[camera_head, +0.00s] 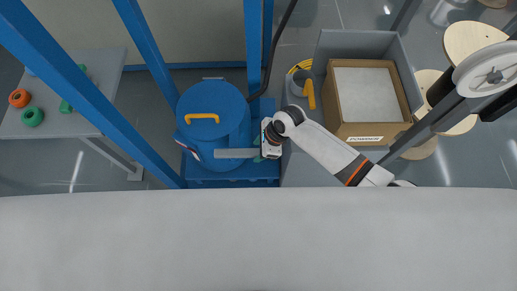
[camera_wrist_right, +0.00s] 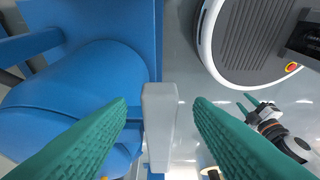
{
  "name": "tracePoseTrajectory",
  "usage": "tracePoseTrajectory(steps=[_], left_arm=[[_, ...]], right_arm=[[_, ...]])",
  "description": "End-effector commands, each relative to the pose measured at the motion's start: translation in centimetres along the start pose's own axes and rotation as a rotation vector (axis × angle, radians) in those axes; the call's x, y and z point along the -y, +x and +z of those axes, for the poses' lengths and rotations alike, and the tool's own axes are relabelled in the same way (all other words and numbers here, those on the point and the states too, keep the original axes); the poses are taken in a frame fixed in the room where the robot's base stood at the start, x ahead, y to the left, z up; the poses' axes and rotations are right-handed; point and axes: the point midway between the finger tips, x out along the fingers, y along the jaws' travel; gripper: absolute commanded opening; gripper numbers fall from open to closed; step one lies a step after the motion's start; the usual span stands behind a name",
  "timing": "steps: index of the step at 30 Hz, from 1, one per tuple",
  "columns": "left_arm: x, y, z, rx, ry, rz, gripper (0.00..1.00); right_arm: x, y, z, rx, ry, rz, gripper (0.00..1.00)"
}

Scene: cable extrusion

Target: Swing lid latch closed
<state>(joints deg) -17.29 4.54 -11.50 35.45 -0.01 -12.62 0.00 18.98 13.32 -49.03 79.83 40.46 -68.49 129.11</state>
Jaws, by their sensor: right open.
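A blue round vessel with a blue lid (camera_head: 210,100) stands left of centre in the head view; the lid carries a yellow handle (camera_head: 202,118). A pale grey latch bar (camera_head: 235,153) lies across the vessel's front side, pointing right. My right gripper (camera_head: 257,151) is at the bar's right end. In the right wrist view its green fingers (camera_wrist_right: 160,108) are open on either side of the grey bar (camera_wrist_right: 158,125), with visible gaps on both sides. My left gripper (camera_wrist_right: 248,104) shows small at the right of that view; its opening is unclear. The left arm is outside the head view.
Blue frame posts (camera_head: 145,50) stand left of and behind the vessel. A black cable (camera_head: 275,45) hangs behind my right gripper. An open cardboard box (camera_head: 345,130) and a yellow-handled tool (camera_head: 310,93) sit to the right. A grey table (camera_head: 90,115) with small coloured parts stands at left.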

Motion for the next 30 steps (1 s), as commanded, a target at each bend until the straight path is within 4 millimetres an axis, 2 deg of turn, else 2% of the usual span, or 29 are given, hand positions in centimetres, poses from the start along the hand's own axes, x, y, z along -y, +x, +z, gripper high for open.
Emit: tracePoseTrajectory(steps=[3,11,14,20,26,30], left_arm=[[-0.08,0.17,0.00,0.000,0.000,0.001,0.38],[-0.12,0.15,0.06,0.001,-0.001,0.002,0.38],[-0.13,0.15,0.10,0.002,-0.001,0.002,0.38],[-0.15,0.15,0.19,0.003,-0.001,0.002,0.38],[-0.16,0.06,0.23,0.004,-0.001,0.002,0.38],[-0.15,-0.71,0.31,0.004,-0.001,0.002,0.38]], right_arm=[[-0.02,0.67,0.02,0.000,-0.001,0.001,0.47],[-0.02,0.74,0.02,0.001,-0.001,0.001,0.47],[-0.03,0.73,0.02,0.001,-0.001,0.001,0.34],[-0.03,0.73,0.02,0.001,0.000,0.001,0.01],[-0.02,0.67,0.04,0.001,0.000,0.002,0.00],[0.10,0.35,0.25,0.001,0.008,0.003,0.00]])
